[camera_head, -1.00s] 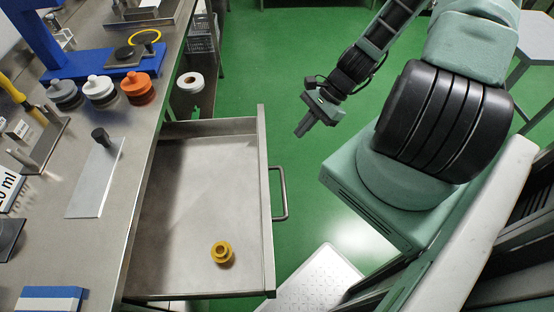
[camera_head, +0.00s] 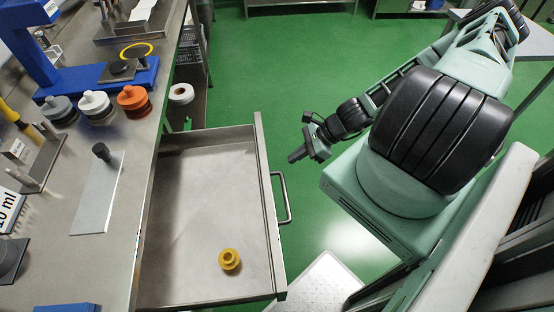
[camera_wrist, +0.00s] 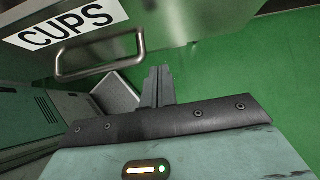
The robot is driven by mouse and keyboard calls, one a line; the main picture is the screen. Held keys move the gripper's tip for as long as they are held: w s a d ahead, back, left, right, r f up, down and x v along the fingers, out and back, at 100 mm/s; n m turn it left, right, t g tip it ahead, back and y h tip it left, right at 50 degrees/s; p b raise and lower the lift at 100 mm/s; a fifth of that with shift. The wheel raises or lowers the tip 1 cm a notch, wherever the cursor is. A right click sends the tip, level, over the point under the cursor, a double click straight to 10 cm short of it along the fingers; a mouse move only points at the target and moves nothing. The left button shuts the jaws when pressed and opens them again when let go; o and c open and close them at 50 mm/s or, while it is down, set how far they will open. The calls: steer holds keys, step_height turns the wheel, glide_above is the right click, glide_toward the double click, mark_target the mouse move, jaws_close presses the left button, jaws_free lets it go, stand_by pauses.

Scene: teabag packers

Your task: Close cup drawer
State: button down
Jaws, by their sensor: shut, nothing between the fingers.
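The cup drawer (camera_head: 205,215) is a grey metal drawer pulled out from under the bench in the head view. A yellow cup-like part (camera_head: 230,259) lies inside near its front. Its bar handle (camera_head: 285,197) is on the outer front face. In the wrist view the drawer front (camera_wrist: 170,20) shows a "CUPS" label (camera_wrist: 62,25) and the handle (camera_wrist: 100,56). My gripper (camera_head: 295,156) is to the right of the drawer front, apart from it. In the wrist view my gripper's fingers (camera_wrist: 158,75) are together and empty, to the right of the handle.
The steel bench (camera_head: 60,255) runs along the left with grey, white and orange lidded jars (camera_head: 133,100) and a blue stand (camera_head: 90,78). A white roll (camera_head: 181,94) sits on a lower shelf. Green floor (camera_head: 300,65) is open beyond the drawer.

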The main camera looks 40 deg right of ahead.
steer(key=w+a+f+p, duration=0.1)
steer(key=w+a+p, duration=0.1)
steer(key=a, duration=0.3)
steer(key=shift+w+f, duration=0.4)
steer(key=shift+w, duration=0.25)
